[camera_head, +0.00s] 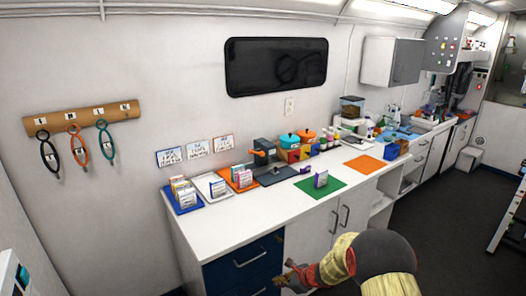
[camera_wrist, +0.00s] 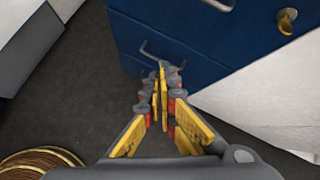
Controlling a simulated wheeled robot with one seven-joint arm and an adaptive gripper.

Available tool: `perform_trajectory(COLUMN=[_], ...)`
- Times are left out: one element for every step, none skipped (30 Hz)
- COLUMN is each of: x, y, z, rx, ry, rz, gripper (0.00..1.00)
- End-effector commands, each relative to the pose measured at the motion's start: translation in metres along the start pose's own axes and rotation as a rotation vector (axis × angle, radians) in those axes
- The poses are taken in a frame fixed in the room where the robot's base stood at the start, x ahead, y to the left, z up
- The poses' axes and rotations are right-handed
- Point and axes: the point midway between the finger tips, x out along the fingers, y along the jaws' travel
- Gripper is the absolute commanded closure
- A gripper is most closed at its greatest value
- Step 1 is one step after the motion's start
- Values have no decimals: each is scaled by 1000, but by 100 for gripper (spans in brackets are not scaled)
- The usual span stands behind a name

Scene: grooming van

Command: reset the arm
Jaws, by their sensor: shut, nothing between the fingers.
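My gripper (camera_head: 290,277) is low in front of the counter, at the bottom of the head view, with my arm reaching in from the lower right. In the wrist view my gripper (camera_wrist: 161,78) has its yellow fingers together and nothing held between them. It points toward the blue drawer front (camera_wrist: 190,40) with its grey handle. I cannot tell whether the fingertips touch the handle; they look apart from the counter top in the head view.
The white counter (camera_head: 240,222) carries card stacks on coloured trays, a green mat (camera_head: 337,194) with a small box, and an orange mat (camera_head: 364,163). Blue drawers (camera_head: 245,262) and white doors are below. Dark floor (camera_head: 455,220) lies open at the right.

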Motion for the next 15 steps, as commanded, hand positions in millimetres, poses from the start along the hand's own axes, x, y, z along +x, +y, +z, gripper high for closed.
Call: perform_trajectory(x=[-12,-19,-32,-42,-54,-72,-86,-102,-123,-138,-153,-174,-188,-203,-222], y=[16,26,39,49,59,71,81,91,103,112,120,130,137,144,153], z=[5,7,11,14,18,23,26,30,34,35,37,38,38,39,38], rx=[-107,-175,-270,-343,-418,-520,-600,-680,-782,-855,-924,-1015,-1079,-1141,-1220], ry=[3,4,5,4,4,3,3,2,3,5,8,13,18,23,33], rz=[45,74,113,142,171,207,236,263,298,323,345,376,396,416,441], gripper=[100,100,100,100,100,100,100,100,100,100,100,100,100,100,100])
